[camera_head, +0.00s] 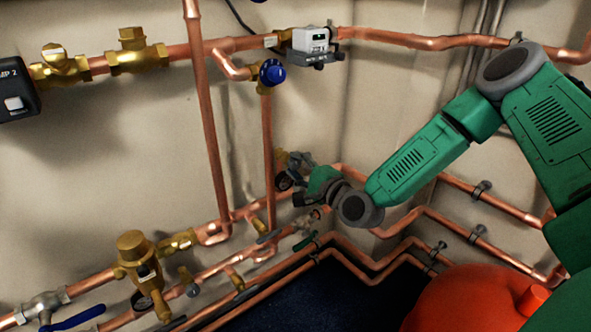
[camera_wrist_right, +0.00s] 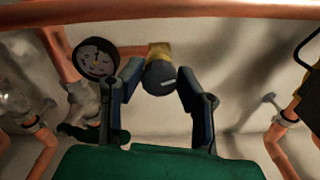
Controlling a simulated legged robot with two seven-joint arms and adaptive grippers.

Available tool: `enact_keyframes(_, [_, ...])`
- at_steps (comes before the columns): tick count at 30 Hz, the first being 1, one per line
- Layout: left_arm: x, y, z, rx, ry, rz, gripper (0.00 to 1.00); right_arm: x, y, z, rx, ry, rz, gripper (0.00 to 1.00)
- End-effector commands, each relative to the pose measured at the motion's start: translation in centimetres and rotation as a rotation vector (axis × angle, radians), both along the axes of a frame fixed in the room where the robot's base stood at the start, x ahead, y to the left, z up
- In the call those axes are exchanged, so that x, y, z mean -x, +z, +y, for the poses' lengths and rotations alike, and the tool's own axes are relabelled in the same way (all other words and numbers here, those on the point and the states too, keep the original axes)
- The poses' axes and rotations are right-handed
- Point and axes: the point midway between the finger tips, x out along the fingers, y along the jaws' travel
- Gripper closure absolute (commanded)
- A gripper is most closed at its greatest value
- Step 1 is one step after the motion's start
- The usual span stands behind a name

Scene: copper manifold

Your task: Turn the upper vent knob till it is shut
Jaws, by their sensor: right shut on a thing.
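A dark round vent knob (camera_wrist_right: 160,77) with a pale mark on its face sits on a brass fitting (camera_wrist_right: 159,50) in the right wrist view. My right gripper (camera_wrist_right: 160,80) has one finger on each side of this knob and is shut on it. In the head view my right gripper (camera_head: 296,168) is at the pipes in the wall corner, beside a brass fitting (camera_head: 281,160). The knob itself is hidden there by the gripper. I cannot read from the mark how far the knob is turned. My left gripper is not in view.
A round pressure gauge (camera_wrist_right: 93,59) is close left of the gripper. A copper pipe (camera_wrist_right: 200,13) crosses above it. In the head view a blue knob (camera_head: 272,73) is higher on the wall, a grey meter (camera_head: 312,42) above right, and a red vessel (camera_head: 460,300) below my arm.

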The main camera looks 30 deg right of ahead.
Motion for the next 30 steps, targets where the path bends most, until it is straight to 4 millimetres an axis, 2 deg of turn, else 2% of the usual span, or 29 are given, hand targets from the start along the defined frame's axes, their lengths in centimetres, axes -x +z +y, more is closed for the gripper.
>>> enact_keyframes(1, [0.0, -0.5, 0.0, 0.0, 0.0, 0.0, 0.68, 0.2, -0.7, -0.4, -0.041, -0.008, 0.013, 0.99])
enact_keyframes(15, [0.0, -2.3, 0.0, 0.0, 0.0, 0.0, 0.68, 0.2, -0.8, -0.3, -0.334, -0.009, 0.039, 0.99])
enact_keyframes(30, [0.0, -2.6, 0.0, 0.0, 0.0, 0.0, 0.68, 0.2, -0.8, -0.3, -0.393, -0.007, 0.048, 0.99])
